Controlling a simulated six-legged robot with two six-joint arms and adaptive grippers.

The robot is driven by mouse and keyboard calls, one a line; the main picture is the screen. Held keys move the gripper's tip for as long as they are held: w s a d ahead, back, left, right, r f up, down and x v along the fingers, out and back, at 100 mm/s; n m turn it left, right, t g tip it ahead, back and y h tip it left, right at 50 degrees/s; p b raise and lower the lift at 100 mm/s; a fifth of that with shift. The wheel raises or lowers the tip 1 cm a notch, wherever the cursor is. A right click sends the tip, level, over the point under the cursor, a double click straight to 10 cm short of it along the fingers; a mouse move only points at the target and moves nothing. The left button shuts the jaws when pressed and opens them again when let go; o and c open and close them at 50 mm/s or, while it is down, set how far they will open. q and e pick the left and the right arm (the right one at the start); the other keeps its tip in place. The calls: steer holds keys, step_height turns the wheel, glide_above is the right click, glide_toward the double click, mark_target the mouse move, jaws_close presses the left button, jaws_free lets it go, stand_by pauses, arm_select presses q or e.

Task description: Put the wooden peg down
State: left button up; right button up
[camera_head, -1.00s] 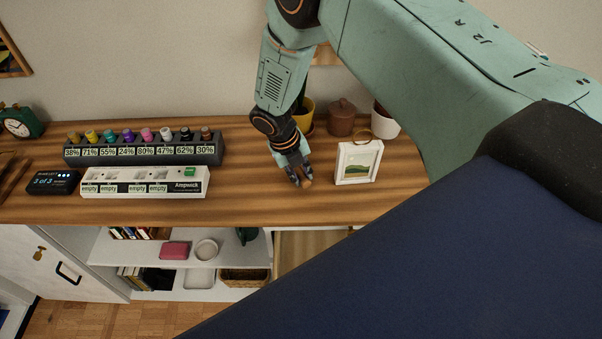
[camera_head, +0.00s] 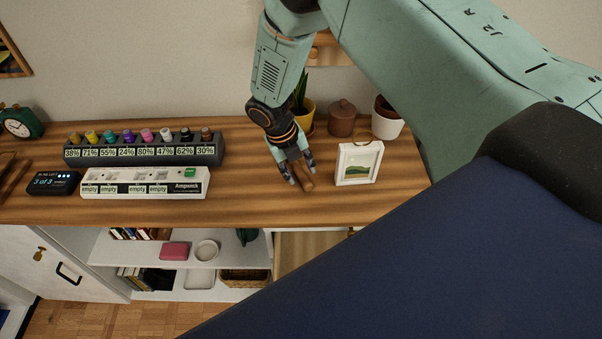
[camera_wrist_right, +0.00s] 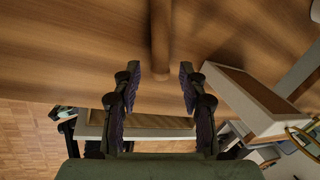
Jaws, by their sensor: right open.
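The wooden peg (camera_head: 304,178) lies on the desk top, left of the picture frame. In the right wrist view the peg (camera_wrist_right: 160,38) is a brown rod running from the top edge down to between my fingertips. My right gripper (camera_head: 301,178) is open, with a finger on each side of the peg. In the right wrist view the gripper (camera_wrist_right: 159,85) shows wide gaps between its pads and the peg's end. My left gripper is not in view.
The white picture frame (camera_head: 341,166) stands close to the right of my gripper. Plant pots (camera_head: 386,128) and a brown jar (camera_head: 341,124) stand behind. An open drawer (camera_head: 295,250) is below the front edge.

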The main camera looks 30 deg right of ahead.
steer(key=v, duration=0.9)
steer(key=shift+r+p, duration=0.3)
steer(key=shift+r, duration=0.1)
steer(key=s+a+f+m, duration=0.1)
steer(key=s+f+m, duration=0.1)
steer(key=s+f+m+y, duration=0.1)
steer(key=s+f+m, duration=0.2)
steer(key=s+a+f+m+y, duration=0.1)
steer(key=s+f+m, duration=0.1)
steer(key=f, duration=0.1)
steer(key=shift+s+a+f+m, duration=0.25)
steer(key=shift+s+a+m, duration=0.05)
steer(key=shift+a+m, duration=0.1)
steer(key=s+f+m, duration=0.3)
steer(key=s+m, duration=0.9)
steer(key=m, duration=0.1)
steer(key=s+a+f+m+y, duration=0.1)
steer(key=s+f+m, duration=0.2)
steer(key=s+m, duration=0.9)
steer(key=shift+s+a+m+t, duration=0.3)
steer(key=shift+s+m, duration=0.1)
steer(key=shift+m, duration=0.6)
steer(key=shift+d+f, duration=0.1)
